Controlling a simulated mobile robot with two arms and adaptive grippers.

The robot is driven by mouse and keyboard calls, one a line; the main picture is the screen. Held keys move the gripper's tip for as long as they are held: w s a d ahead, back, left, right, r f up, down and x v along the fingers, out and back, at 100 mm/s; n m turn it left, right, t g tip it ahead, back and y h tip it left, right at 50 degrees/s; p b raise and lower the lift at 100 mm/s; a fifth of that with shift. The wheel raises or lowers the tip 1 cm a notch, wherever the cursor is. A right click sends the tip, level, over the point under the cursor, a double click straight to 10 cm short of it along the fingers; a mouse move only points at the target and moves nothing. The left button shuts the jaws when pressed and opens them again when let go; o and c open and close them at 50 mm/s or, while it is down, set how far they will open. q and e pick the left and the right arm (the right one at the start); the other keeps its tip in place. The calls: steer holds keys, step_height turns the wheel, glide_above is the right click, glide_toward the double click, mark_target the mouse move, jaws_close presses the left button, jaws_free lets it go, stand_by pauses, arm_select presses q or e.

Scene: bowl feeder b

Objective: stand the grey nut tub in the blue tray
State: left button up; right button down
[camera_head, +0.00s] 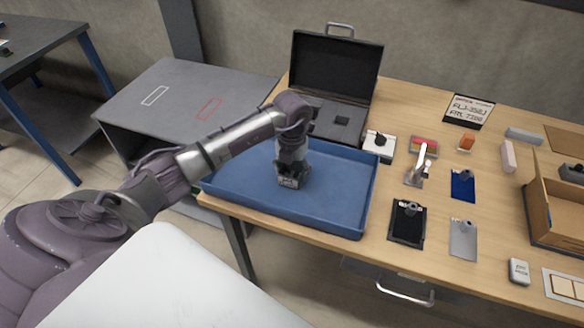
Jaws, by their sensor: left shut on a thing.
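The blue tray (333,219) lies on the near left part of the wooden table. My left arm reaches in from the left, and my left gripper (290,176) points down over the middle of the tray. It is shut on a small grey thing, which I take to be the grey nut tub (289,183). The fingers hide most of it. I cannot tell whether its base touches the tray floor. The rest of the tray floor looks empty. My right gripper is not in view.
An open black case (336,68) stands behind the tray. A white block with a black knob (379,145) and several clipboard-like plates, including a black one (408,222), lie to its right. A cardboard box (556,212) is at the far right. A grey cabinet (180,100) stands left.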

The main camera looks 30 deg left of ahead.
arm_select(q)
steer(key=shift+f, duration=0.1)
steer(key=o, duration=1.3)
steer(key=shift+c, duration=0.2)
steer(key=shift+r, duration=0.25)
steer(key=shift+w+r, duration=0.1)
steer(key=shift+r, duration=0.25)
step_height(320, 180, up, 11)
steer(key=b, duration=0.2)
steer(key=shift+b, duration=0.3)
